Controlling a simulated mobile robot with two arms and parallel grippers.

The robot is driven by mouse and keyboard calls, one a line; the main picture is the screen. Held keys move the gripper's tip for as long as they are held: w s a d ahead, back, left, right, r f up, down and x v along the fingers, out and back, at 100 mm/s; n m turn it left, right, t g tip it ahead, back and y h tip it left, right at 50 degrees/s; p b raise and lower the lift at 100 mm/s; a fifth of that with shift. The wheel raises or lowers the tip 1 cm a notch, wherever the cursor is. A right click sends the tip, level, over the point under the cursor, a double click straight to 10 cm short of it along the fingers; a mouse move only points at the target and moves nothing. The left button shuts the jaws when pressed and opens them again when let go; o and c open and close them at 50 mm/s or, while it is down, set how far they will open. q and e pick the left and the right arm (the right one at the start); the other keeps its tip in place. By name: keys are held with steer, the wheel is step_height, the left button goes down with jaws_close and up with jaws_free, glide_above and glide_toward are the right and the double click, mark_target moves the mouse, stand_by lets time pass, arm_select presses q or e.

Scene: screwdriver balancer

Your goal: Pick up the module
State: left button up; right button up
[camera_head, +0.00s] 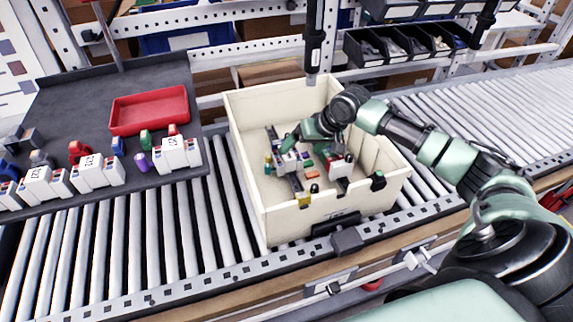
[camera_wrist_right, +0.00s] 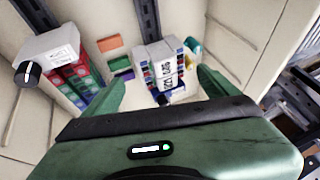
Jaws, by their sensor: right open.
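A white module (camera_wrist_right: 168,66) with a printed label and coloured terminals stands inside the cream bin. In the head view, this module (camera_head: 288,162) is partly hidden by my right gripper. My right gripper (camera_head: 296,142) reaches down into the bin. In the right wrist view the gripper (camera_wrist_right: 160,80) is open, with one green finger on either side of the module's near end. I cannot tell whether the fingers touch it. A second white module (camera_wrist_right: 50,48) with red and green terminals and a black knob is at the left. My left gripper is not in view.
The bin's (camera_head: 245,135) walls surround the gripper, and dark rails and small coloured parts lie on its floor. The bin rests on a roller conveyor (camera_head: 110,235). At left, a dark tray (camera_head: 75,110) holds several modules and a red tray (camera_head: 150,108). A black tool (camera_head: 313,50) hangs behind the bin.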

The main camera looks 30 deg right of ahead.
steer(key=shift+x, duration=0.8)
steer(key=x, duration=0.3)
steer(key=p+x, duration=0.1)
steer(key=shift+w+d+f, duration=0.25)
steer(key=shift+d+f, duration=0.05)
steer(key=shift+f, duration=0.05)
steer(key=shift+s, duration=0.1)
jaws_close()
step_height(320, 180, up, 9)
steer(key=shift+r+b, duration=0.25)
steer(key=shift+b, duration=0.25)
step_height(320, 180, up, 4)
steer(key=p, duration=0.4)
glide_above(295, 156)
step_height(295, 156, up, 5)
steer(key=p, duration=0.5)
steer(key=shift+r+p, duration=0.2)
steer(key=shift+p, duration=0.15)
